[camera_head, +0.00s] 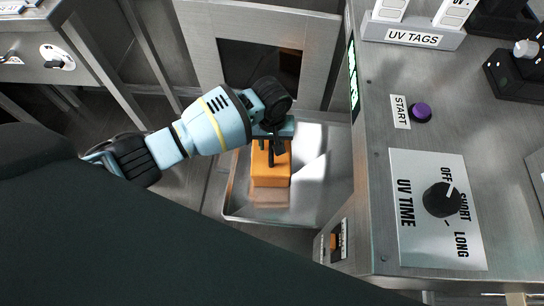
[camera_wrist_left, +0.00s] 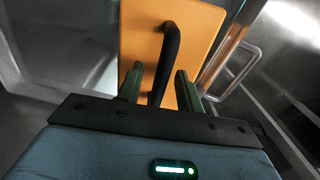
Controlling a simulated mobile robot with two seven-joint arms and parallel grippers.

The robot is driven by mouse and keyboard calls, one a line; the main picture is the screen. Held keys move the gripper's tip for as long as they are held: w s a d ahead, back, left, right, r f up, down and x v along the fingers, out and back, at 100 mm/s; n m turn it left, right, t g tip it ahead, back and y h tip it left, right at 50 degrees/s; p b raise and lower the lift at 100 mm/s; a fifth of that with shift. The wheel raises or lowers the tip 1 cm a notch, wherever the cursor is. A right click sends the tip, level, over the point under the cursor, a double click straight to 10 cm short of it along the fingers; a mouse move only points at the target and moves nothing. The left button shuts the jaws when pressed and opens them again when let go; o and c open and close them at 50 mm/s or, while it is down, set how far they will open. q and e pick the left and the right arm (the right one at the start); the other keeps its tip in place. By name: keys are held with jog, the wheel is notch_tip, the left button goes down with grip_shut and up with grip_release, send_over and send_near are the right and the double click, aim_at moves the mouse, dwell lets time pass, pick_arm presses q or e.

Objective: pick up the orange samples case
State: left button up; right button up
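The orange samples case (camera_head: 270,176) sits in a shallow metal tray (camera_head: 308,208) beside the steel cabinet. My left gripper (camera_head: 271,157) is directly over the case, pointing down, and hides its far part. In the left wrist view the orange case (camera_wrist_left: 204,45) fills the upper middle, with a black handle (camera_wrist_left: 168,62) on its face. The two fingers of my left gripper (camera_wrist_left: 160,86) stand apart on either side of the handle, with visible gaps, so the gripper is open around it. My right gripper is not in view.
On the right is a steel cabinet with a UV time dial (camera_head: 441,200), a purple start button (camera_head: 421,112) and a UV tags holder (camera_head: 413,38). Its side wall rises close to the tray's right edge. A framed dark panel (camera_head: 259,68) stands behind the tray.

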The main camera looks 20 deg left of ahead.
pick_arm(q)
grip_shut()
dwell(1.4)
